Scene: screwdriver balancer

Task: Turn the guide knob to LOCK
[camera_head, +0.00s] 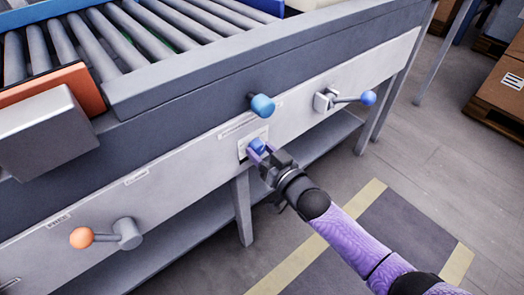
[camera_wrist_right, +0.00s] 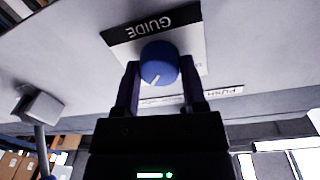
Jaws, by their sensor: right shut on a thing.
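The guide knob (camera_head: 258,145) is small, round and blue, on a white label plate on the front panel of the conveyor bench. In the right wrist view the knob (camera_wrist_right: 160,64) has a white pointer line toward the lower left of the picture. The word GUIDE shows upside down on a black strip of the plate (camera_wrist_right: 190,22); no LOCK mark is readable. My right gripper (camera_head: 262,153) is at the panel, its fingers on both sides of the knob and shut on it. My left gripper is not in view.
A blue push knob (camera_head: 262,106) sits just above the guide knob. A blue-balled lever (camera_head: 350,98) is to the right, an orange-balled lever (camera_head: 108,236) to the left. The roller conveyor (camera_head: 130,35) is above. Cardboard boxes (camera_head: 500,95) stand at far right.

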